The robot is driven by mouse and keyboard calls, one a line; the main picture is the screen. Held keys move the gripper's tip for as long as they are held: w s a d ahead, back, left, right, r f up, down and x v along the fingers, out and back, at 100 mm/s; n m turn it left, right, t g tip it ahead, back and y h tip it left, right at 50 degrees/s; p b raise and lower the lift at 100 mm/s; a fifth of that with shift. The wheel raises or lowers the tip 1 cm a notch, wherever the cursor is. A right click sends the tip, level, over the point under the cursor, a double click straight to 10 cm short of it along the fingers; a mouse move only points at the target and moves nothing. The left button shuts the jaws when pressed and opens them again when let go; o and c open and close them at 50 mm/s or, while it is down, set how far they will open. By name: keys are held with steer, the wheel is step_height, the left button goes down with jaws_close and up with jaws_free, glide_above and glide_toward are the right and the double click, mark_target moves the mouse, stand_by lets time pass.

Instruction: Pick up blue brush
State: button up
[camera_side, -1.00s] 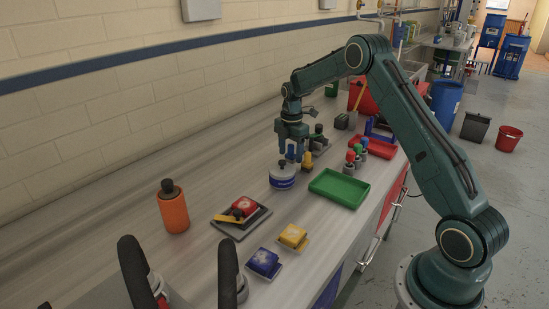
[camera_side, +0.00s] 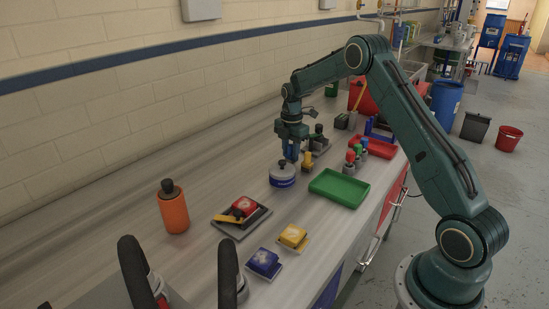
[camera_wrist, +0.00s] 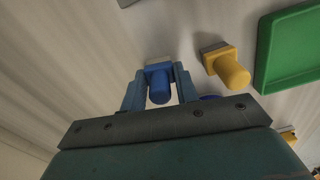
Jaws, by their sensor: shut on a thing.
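The blue brush (camera_wrist: 160,84) has a rounded blue handle and a wider blue block at its far end, as the wrist view shows. My gripper (camera_wrist: 158,80) is shut on it, with one finger on each side. In the side view, my gripper (camera_side: 291,152) points down at the middle of the bench, just behind a white and blue round pot with a dark knob (camera_side: 283,174). The blue brush (camera_side: 291,151) shows only partly there, between the fingers. I cannot tell whether the brush still touches the bench.
A yellow brush (camera_side: 307,161) stands close to the right of my gripper. A green tray (camera_side: 339,188) lies to its front right, with several colour-topped bottles behind it. An orange bottle (camera_side: 173,208) stands at left. The bench between the wall and orange bottle is mostly clear.

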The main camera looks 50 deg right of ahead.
mark_target(290, 145)
step_height(290, 145, up, 20)
stand_by(0.8)
stand_by(0.6)
steer(key=s+a+f+g, duration=0.1)
steer(key=a+f, duration=0.1)
steer(key=a, duration=0.8)
steer(key=s+a+f+g, duration=0.1)
steer(key=a+f, duration=0.2)
steer(key=a, duration=0.8)
steer(key=s+a+f+g, duration=0.2)
steer(key=a+f, duration=0.1)
steer(key=a, duration=0.7)
steer(key=shift+a, duration=0.2)
steer(key=shift+s, duration=0.1)
